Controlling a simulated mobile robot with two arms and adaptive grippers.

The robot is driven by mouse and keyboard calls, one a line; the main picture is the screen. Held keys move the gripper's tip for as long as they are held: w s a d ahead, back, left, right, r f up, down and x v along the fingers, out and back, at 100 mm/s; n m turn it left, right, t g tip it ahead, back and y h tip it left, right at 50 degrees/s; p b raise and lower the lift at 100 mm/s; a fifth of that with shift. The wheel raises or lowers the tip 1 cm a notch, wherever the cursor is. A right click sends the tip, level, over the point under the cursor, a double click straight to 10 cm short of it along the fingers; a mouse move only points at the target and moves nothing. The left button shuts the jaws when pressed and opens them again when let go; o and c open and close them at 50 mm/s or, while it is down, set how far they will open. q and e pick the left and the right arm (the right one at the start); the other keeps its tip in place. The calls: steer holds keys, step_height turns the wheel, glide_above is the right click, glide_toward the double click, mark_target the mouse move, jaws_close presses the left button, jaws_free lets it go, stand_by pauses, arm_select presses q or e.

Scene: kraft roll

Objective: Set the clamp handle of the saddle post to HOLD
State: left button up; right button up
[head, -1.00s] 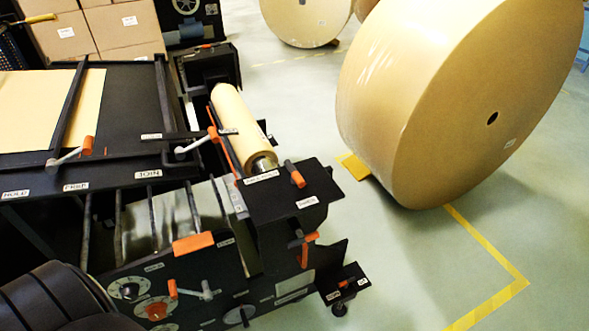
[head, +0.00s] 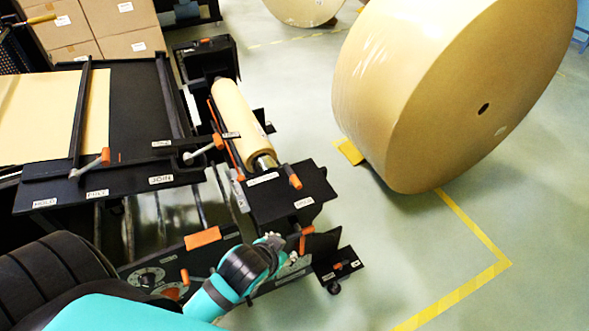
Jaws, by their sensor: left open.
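A small roll of brown paper (head: 242,122) sits on a metal shaft, whose near end rests at a black end block (head: 288,192). An orange-tipped handle (head: 293,177) stands on this block, with white labels beside it too small to read surely. Just below, another orange handle (head: 305,239) stands upright at the machine's front corner. I cannot tell which of these is the clamp handle, or its setting. My left gripper (head: 275,243) is beside the lower handle, to its left, small and partly hidden by its own wrist. It is open. My right gripper is out of view.
A huge paper roll (head: 430,95) stands on the floor at the right, by a yellow wedge (head: 349,151). Other orange-tipped handles (head: 207,148) and labels line the machine. Yellow tape (head: 470,219) marks the pale floor, clear at the lower right.

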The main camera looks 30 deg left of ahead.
arm_select(q)
steer(key=w+d+r+m+t+h, duration=0.2)
steer(key=w+r+t, duration=0.45)
steer(key=r, duration=0.75)
steer(key=w+d+r+m+t+h, duration=0.15)
steer(key=w+r+t, duration=0.5)
steer(key=r, duration=0.65)
steer(key=s+d+r+m+g+h, duration=0.3)
steer(key=d+r+m+g+h, duration=0.85)
steer(key=m+h, duration=0.65)
steer(key=m+g+y, duration=0.2)
steer(key=g+y, duration=0.5)
steer(key=y, duration=1.3)
glide_toward(295, 180)
steer(key=shift+h, duration=0.25)
steer(key=p+x, duration=0.2)
steer(key=x, duration=0.2)
steer(key=p+x, duration=0.2)
steer(key=x, duration=0.3)
steer(key=shift+a, duration=0.2)
